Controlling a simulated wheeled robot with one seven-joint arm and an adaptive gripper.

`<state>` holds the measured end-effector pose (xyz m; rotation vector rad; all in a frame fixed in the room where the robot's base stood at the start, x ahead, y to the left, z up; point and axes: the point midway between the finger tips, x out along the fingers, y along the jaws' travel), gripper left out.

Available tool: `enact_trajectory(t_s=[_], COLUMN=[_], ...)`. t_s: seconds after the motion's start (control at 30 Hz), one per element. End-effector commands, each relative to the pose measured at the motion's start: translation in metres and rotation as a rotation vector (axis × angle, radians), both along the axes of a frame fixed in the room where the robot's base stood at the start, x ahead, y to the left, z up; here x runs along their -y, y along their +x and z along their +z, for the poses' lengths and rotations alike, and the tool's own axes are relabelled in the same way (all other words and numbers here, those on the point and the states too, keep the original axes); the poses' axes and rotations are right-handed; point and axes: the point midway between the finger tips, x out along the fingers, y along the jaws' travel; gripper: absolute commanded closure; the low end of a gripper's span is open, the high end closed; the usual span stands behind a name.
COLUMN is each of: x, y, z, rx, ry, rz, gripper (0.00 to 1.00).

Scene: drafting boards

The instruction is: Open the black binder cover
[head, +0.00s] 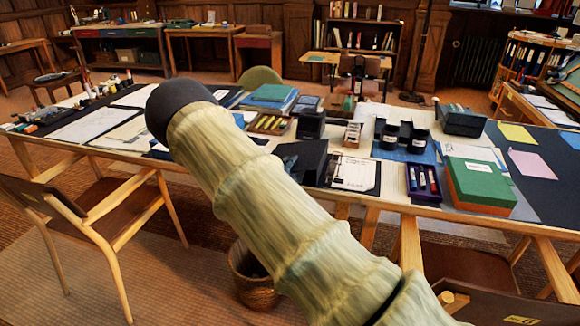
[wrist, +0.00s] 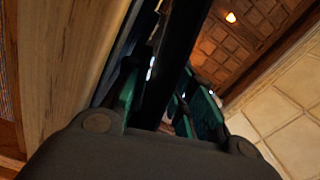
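The black binder lies near the front edge of the table, right of my arm in the head view. Its black cover (head: 304,160) appears raised and tilted on the left side. A white printed sheet (head: 353,174) on a black backing shows to its right. My gripper is not clearly visible in the head view, where my arm blocks part of the scene. In the wrist view my gripper (wrist: 165,105) has its green-padded fingers apart. A dark slab (wrist: 182,50), probably the binder cover, stands between them. Firm contact with the pads cannot be made out.
Pens in a tray (head: 423,181) and a green box (head: 480,184) stand to the right. A black holder (head: 311,124) stands behind the cover. The wooden table edge (wrist: 62,70) runs close along the left of the wrist view. A chair (head: 98,215) stands at left.

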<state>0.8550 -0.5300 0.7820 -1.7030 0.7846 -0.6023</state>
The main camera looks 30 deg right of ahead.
Motion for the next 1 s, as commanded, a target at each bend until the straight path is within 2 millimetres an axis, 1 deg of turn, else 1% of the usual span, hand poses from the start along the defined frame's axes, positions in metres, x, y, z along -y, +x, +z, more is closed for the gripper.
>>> enact_trajectory(t_s=[0.1, 0.13, 0.2, 0.27, 0.73, 1.0], x=[0.0, 0.0, 0.0, 0.0, 0.0, -0.001], y=[0.0, 0.0, 0.0, 0.0, 0.0, 0.001], z=[0.0, 0.0, 0.0, 0.0, 0.001, 0.014], rx=[0.0, 0.0, 0.0, 0.0, 0.016, 0.107], ry=[0.0, 0.0, 0.0, 0.0, 0.015, 0.092], rz=[0.0, 0.0, 0.0, 0.0, -0.001, -0.002], gripper=[0.76, 0.78, 0.9, 1.0, 1.0, 1.0])
